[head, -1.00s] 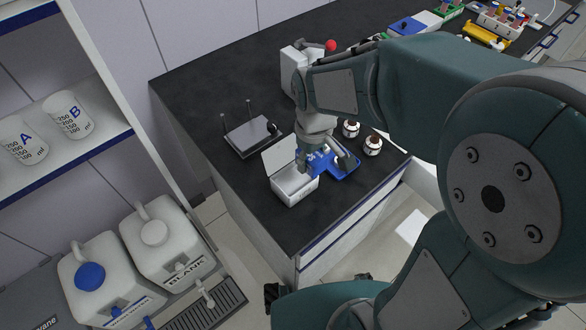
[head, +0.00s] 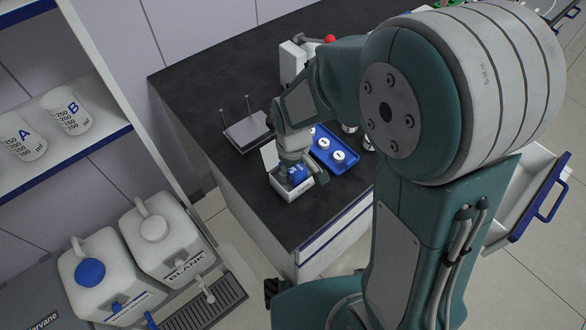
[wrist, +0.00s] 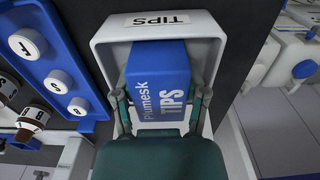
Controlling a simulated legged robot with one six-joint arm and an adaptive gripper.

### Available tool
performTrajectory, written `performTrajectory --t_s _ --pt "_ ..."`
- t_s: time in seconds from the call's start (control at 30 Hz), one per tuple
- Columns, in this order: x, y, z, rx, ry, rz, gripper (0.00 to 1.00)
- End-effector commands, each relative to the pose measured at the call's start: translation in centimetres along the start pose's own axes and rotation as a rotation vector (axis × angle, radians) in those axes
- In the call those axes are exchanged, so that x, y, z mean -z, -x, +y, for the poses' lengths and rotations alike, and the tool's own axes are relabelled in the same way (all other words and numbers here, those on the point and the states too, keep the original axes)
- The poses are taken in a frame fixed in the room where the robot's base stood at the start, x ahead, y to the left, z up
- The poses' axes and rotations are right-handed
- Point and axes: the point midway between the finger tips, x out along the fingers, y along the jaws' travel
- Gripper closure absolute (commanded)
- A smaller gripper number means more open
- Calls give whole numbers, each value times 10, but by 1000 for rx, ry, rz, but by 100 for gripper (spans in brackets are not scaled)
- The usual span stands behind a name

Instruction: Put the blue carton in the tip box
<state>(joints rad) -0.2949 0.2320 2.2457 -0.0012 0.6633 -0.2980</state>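The blue carton (wrist: 160,82), lettered "Plumesk TIPS", sits between the two fingers of my gripper (wrist: 162,100) in the wrist view. My gripper is shut on it, with one finger along each side. The white tip box (wrist: 108,50), with a "TIPS" label and its lid up, surrounds the carton in that view. In the head view the carton (head: 297,174) is at the mouth of the tip box (head: 280,186), near the counter's front edge. My wrist hides part of the box, and I cannot tell whether the carton touches its floor.
A blue tray (head: 322,139) with white-capped items stands right beside the tip box. A grey device with two rods (head: 247,132) stands behind. An open drawer (head: 530,190) juts out at right. Dark counter is clear at front left.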

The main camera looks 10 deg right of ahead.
Motion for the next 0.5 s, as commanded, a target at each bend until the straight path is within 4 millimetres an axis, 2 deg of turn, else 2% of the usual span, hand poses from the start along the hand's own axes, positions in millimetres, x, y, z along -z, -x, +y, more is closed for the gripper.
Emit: performTrajectory --t_s 0.37,0.5 --pt "0 0 0 0 0 0 30" --pt "1 11 0 -1 0 3 30"
